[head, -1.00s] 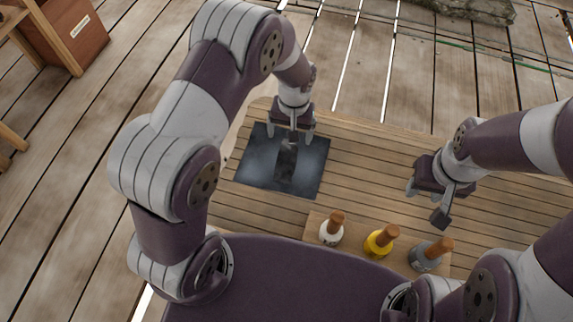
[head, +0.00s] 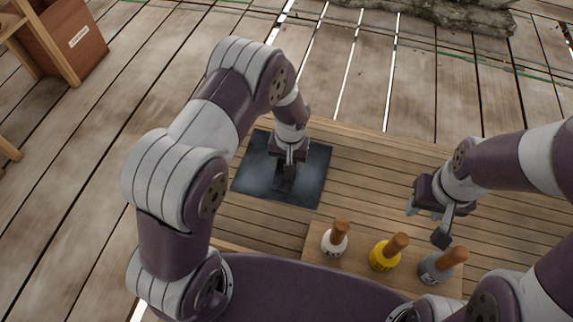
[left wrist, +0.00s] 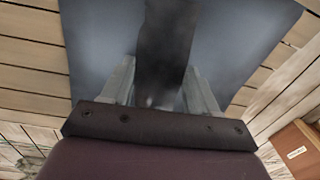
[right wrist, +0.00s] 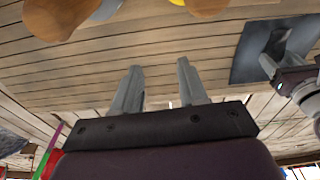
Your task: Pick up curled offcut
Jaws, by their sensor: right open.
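The curled offcut appears to be the dark strip on the blue-grey mat (head: 318,182); in the head view its near end (head: 286,184) shows below my left gripper (head: 289,163). In the left wrist view the dark strip (left wrist: 165,45) runs between the spread fingers of the left gripper (left wrist: 160,75), which looks open. I cannot tell whether the fingers touch it. The dark strip also shows in the right wrist view (right wrist: 279,42). My right gripper (head: 428,222) is open and empty, to the right of the mat; its fingers show apart in the right wrist view (right wrist: 160,72).
Three wooden-handled bottles, white (head: 334,242), yellow (head: 384,255) and grey (head: 435,268), stand on a wooden board at the table's near side. The slatted tabletop (head: 375,165) between mat and right gripper is clear. A brown box (head: 75,40) is at the far left.

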